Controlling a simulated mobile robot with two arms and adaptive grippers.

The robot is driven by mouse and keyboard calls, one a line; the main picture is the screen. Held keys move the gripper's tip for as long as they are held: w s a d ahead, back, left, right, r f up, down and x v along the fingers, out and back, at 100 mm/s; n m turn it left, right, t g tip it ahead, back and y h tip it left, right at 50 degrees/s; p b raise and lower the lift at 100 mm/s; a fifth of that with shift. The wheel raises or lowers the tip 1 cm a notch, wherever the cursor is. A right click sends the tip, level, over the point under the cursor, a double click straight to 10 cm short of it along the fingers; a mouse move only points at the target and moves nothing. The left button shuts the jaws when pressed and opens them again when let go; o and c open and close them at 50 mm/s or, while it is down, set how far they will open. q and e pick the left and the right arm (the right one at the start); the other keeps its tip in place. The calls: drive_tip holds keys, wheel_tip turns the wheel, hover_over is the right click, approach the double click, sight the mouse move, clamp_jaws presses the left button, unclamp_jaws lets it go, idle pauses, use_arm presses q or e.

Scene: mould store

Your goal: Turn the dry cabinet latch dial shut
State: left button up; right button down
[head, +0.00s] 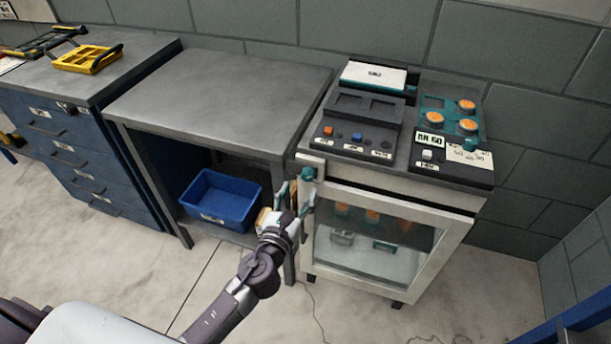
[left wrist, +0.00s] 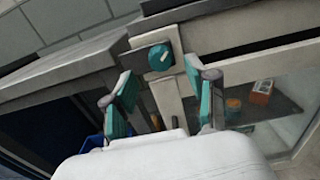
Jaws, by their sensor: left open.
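The dry cabinet (head: 400,232) is a pale metal box with a glass door, and its door looks closed. The latch dial (head: 308,173) is a teal knob on a plate at the door's upper left corner. In the left wrist view the dial (left wrist: 160,57) shows a pale pointer line running diagonally up to the right. My left gripper (head: 292,190) is open and empty, just below and left of the dial. Its teal-padded fingers (left wrist: 163,95) stand apart, with the dial beyond and between them. My right gripper is in neither view.
A grey metal table (head: 215,95) stands left of the cabinet, with a blue bin (head: 222,198) on its lower shelf. Trays and orange-topped items sit on the cabinet's top (head: 440,178). Blue drawers (head: 75,150) stand farther left. The floor before the cabinet is mostly clear, with a thin cable.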

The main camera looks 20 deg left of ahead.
sight(306, 177)
use_arm(q)
drive_tip(key=w, duration=0.5)
drive_tip(key=shift+w, duration=0.2)
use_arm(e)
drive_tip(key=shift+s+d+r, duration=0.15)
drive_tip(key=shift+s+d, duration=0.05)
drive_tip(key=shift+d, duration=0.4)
use_arm(q)
clamp_jaws()
